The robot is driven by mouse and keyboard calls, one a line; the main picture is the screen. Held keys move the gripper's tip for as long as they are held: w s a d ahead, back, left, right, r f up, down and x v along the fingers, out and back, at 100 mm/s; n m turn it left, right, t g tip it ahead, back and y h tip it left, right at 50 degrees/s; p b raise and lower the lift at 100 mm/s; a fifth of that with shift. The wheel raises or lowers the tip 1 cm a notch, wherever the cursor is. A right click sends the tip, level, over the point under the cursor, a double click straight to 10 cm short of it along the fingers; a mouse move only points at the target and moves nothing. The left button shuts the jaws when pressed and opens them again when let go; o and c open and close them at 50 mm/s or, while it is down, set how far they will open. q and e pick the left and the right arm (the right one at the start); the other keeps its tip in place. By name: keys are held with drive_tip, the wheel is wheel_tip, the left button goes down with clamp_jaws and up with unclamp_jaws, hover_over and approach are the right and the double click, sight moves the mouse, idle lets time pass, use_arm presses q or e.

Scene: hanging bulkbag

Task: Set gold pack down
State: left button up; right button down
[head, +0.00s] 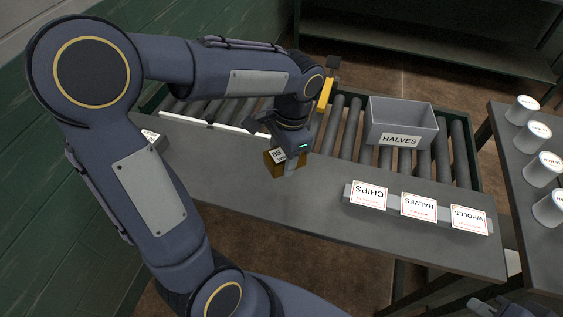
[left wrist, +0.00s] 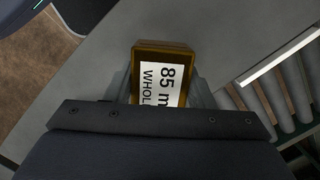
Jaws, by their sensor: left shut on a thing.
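The gold pack (head: 270,168) is a small gold-brown block with a white label, over the grey bench near the roller conveyor. In the left wrist view the pack (left wrist: 147,47) shows a label reading "85 m" and "WHOL", partly cut off by the gripper body. My left gripper (head: 290,168) is shut on the pack, with a finger on either side. Whether the pack touches the bench cannot be told. A part of my right gripper (head: 490,306) shows at the bottom right edge; its jaws are not clear.
A grey bin marked HALVES (head: 401,124) stands on the roller conveyor (head: 348,130). Several white tubs (head: 538,133) stand on the right table. The bench's middle is clear.

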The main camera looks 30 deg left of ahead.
sight(281, 156)
use_arm(q)
drive_tip(key=w+f, duration=0.1)
drive_tip(key=w+a+f, duration=0.1)
drive_tip(key=f, duration=0.1)
drive_tip(key=w+a+f, duration=0.1)
drive_tip(key=f, duration=0.1)
drive_tip(key=shift+w, duration=0.1)
drive_tip(key=shift+w+a+f, duration=0.15)
drive_tip(key=shift+f, duration=1.5)
drive_tip(key=shift+f, duration=0.1)
drive_tip(key=shift+f, duration=0.15)
drive_tip(key=o, duration=1)
drive_tip(key=shift+o, duration=0.2)
